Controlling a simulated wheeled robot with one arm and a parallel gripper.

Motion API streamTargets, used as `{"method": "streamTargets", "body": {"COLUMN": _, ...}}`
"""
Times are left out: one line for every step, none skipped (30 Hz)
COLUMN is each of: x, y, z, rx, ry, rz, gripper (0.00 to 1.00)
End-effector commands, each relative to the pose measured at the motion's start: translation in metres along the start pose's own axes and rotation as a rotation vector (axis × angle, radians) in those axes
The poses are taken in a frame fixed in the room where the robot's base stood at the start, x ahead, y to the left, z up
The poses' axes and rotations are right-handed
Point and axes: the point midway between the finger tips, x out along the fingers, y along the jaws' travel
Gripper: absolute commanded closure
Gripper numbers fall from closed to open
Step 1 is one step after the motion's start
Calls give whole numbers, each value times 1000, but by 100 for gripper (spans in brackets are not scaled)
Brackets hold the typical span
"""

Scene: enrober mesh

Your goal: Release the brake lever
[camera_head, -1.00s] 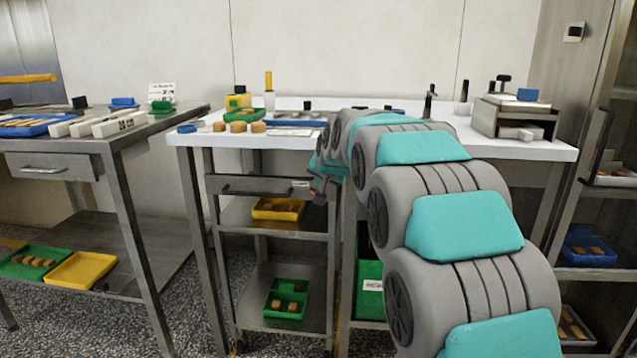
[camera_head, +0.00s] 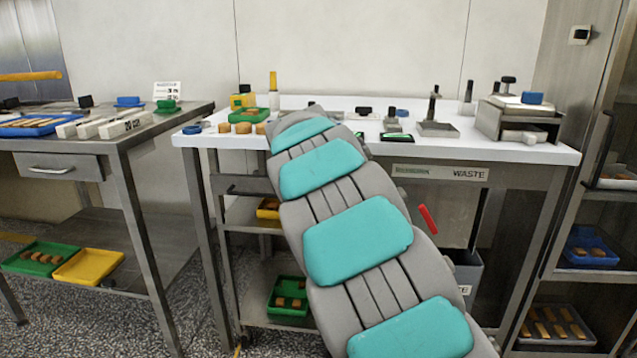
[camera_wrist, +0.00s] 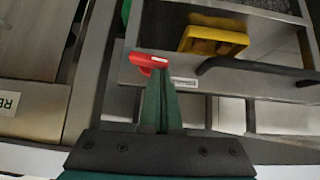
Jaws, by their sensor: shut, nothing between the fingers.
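A red lever (camera_wrist: 148,62) shows in the wrist view at the near corner of a metal cart, beside a small pale label. My gripper (camera_wrist: 158,78) is shut and empty. Its dark green fingertips lie just below the red lever in the picture, overlapping its edge; I cannot tell whether they touch it. In the head view my arm hides my gripper and that corner of the cart. A red handle-like piece (camera_head: 428,219) shows right of my arm under the table; I cannot tell whether it is the same lever.
The cart has a black bar handle (camera_wrist: 255,68) and a yellow tray (camera_wrist: 213,40). The white-topped table (camera_head: 480,147) stands above it, with a WASTE label (camera_head: 468,174) on its front. A grey bin (camera_head: 466,270) stands below right. A steel table (camera_head: 130,140) is at left.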

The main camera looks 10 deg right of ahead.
Motion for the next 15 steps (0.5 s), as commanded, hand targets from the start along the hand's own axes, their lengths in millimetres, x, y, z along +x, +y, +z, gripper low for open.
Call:
{"method": "streamTargets", "body": {"x": 1, "y": -2, "z": 0, "rx": -37, "ry": -1, "rz": 36, "gripper": 100}}
{"method": "streamTargets", "body": {"x": 1, "y": -3, "z": 0, "rx": -56, "ry": 0, "rz": 54, "gripper": 100}}
{"method": "streamTargets", "body": {"x": 2, "y": -4, "z": 0, "rx": -81, "ry": 3, "rz": 79, "gripper": 100}}
{"method": "streamTargets", "body": {"x": 2, "y": -6, "z": 1, "rx": -101, "ry": 2, "rz": 99, "gripper": 100}}
{"method": "streamTargets", "body": {"x": 3, "y": -6, "z": 2, "rx": -119, "ry": 0, "rz": 118, "gripper": 100}}
{"method": "streamTargets", "body": {"x": 5, "y": -7, "z": 3, "rx": -144, "ry": -1, "rz": 143, "gripper": 100}}
{"method": "streamTargets", "body": {"x": 6, "y": -8, "z": 4, "rx": -162, "ry": -1, "rz": 160, "gripper": 100}}
{"method": "streamTargets", "body": {"x": 6, "y": -9, "z": 4, "rx": -179, "ry": 0, "rz": 178, "gripper": 100}}
{"method": "streamTargets", "body": {"x": 6, "y": -10, "z": 5, "rx": -201, "ry": -1, "rz": 200, "gripper": 100}}
{"method": "streamTargets", "body": {"x": 6, "y": -11, "z": 5, "rx": -218, "ry": 0, "rz": 216, "gripper": 100}}
{"method": "streamTargets", "body": {"x": 6, "y": -12, "z": 5, "rx": -234, "ry": 1, "rz": 231, "gripper": 100}}
{"method": "streamTargets", "body": {"x": 7, "y": -12, "z": 6, "rx": -252, "ry": 1, "rz": 250, "gripper": 100}}
{"method": "streamTargets", "body": {"x": 8, "y": -12, "z": 6, "rx": -265, "ry": 0, "rz": 265, "gripper": 100}}
{"method": "streamTargets", "body": {"x": 8, "y": -13, "z": 7, "rx": -278, "ry": 0, "rz": 279, "gripper": 100}}
{"method": "streamTargets", "body": {"x": 8, "y": -14, "z": 7, "rx": -295, "ry": 0, "rz": 294, "gripper": 100}}
